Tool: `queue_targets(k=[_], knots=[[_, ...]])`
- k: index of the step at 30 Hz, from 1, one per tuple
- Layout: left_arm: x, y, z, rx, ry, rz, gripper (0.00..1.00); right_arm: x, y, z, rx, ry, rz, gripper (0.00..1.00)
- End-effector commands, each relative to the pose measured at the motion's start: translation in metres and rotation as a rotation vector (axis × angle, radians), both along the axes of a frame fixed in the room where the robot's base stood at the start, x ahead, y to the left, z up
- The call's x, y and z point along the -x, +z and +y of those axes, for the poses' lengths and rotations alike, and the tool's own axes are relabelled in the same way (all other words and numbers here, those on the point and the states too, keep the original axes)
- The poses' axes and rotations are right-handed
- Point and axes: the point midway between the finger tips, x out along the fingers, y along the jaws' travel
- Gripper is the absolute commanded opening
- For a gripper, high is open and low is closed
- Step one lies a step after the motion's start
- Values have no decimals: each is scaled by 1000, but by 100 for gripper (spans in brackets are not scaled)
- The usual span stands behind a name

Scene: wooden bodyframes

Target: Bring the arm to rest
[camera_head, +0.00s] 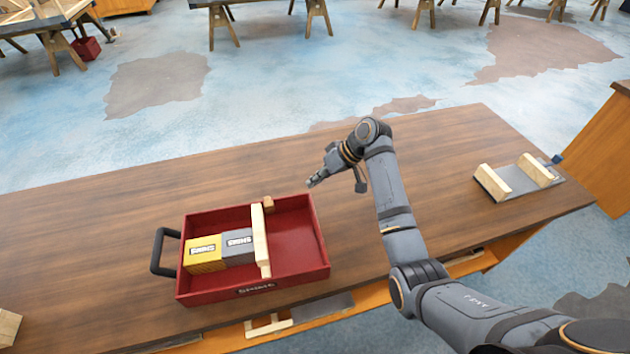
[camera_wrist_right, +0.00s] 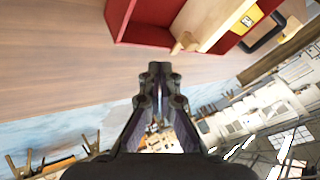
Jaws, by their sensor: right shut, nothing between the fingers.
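My right arm reaches in from the lower right of the head view. Its gripper (camera_head: 312,183) is above the brown wooden table (camera_head: 130,200), just beyond the far right corner of a red tray. In the right wrist view the gripper (camera_wrist_right: 157,68) has its fingers together with nothing between them. My left gripper is not in either view.
The red tray (camera_head: 308,255) holds a yellow box (camera_head: 203,258), a grey box (camera_head: 238,252) and an upright wooden board (camera_head: 260,240). A grey piece with wooden blocks (camera_head: 515,178) lies at the table's right. The table between them, beyond my arm, is clear.

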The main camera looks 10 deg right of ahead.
Motion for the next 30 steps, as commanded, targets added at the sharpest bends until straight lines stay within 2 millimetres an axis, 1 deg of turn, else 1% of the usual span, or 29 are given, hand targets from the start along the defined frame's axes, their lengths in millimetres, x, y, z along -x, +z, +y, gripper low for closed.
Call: queue_targets(k=[3, 6, 13, 14, 16, 17, 19, 20, 21, 22, 24, 25, 27, 30], knots=[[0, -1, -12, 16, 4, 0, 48, 0, 0, 0, -1, 0, 0, 0], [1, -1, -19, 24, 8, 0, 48, 0, 0, 1, -1, 0, 0, 0], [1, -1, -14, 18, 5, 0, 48, 0, 0, 0, 0, 0, 0, 0], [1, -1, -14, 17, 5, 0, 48, 1, -2, 0, 3, -3, 1, 0], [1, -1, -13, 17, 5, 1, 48, 11, -14, -6, 23, -24, 8, 0], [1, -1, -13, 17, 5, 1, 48, 18, -22, -11, 41, -40, 14, 0], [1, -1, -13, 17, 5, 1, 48, 44, -47, -28, 102, -98, 26, 0], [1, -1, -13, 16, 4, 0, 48, 58, -58, -37, 135, -129, 31, 0], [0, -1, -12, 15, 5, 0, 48, 79, -71, -50, 182, -171, 37, 0], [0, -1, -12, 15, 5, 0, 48, 94, -79, -59, 215, -200, 38, 0], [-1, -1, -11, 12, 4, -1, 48, 126, -90, -77, 284, -260, 37, 0], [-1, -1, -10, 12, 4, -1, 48, 138, -93, -83, 308, -280, 37, 0], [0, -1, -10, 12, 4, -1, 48, 162, -96, -95, 357, -322, 34, 0], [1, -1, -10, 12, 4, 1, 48, 191, -96, -109, 414, -368, 27, 0]])
